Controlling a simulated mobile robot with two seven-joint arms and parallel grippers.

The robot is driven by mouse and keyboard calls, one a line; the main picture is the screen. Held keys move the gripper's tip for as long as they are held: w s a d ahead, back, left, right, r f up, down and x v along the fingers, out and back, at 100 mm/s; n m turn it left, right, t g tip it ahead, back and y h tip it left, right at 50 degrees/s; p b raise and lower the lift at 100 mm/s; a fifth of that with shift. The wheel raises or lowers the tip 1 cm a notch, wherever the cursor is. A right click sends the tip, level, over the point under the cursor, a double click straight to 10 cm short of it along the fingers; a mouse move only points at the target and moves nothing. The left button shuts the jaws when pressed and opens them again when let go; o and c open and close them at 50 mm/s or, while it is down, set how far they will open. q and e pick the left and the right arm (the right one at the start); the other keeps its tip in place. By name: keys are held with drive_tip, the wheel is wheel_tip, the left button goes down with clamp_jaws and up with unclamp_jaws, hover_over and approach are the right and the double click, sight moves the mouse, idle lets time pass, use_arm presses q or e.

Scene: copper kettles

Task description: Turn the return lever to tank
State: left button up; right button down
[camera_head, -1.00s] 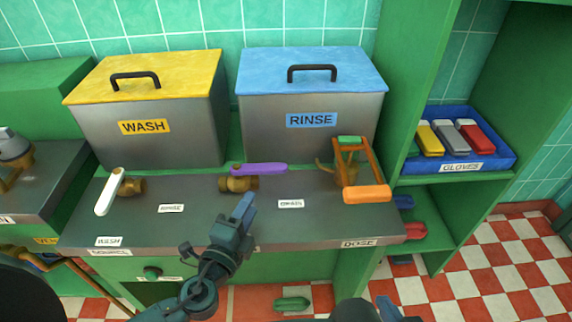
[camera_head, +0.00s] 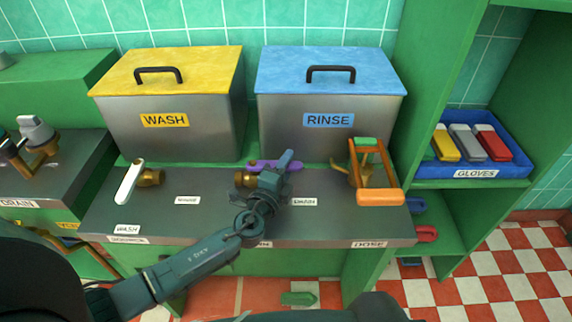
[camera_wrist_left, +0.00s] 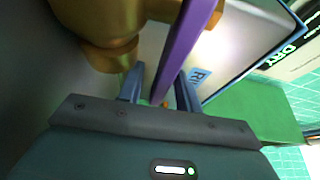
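The purple lever (camera_head: 262,164) sits on a brass valve (camera_head: 243,178) on the grey counter, in front of the gap between the two tanks. It points to the right in the head view and is partly hidden by my left gripper (camera_head: 280,168). In the left wrist view the purple lever (camera_wrist_left: 187,45) runs down between the fingers of my left gripper (camera_wrist_left: 160,92), nearer the right one. The fingers stand apart, and I cannot tell whether they touch the lever. Small white labels (camera_head: 187,200) lie on the counter on both sides. My right gripper is out of view.
The WASH tank (camera_head: 165,140) and the RINSE tank (camera_head: 328,140) stand behind the counter (camera_head: 215,220). A white lever (camera_head: 129,182) is to the left. An orange-handled fixture (camera_head: 380,197) is to the right.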

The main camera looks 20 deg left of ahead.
use_arm(q)
drive_tip(key=shift+c, duration=0.3)
clamp_jaws()
idle(0.3)
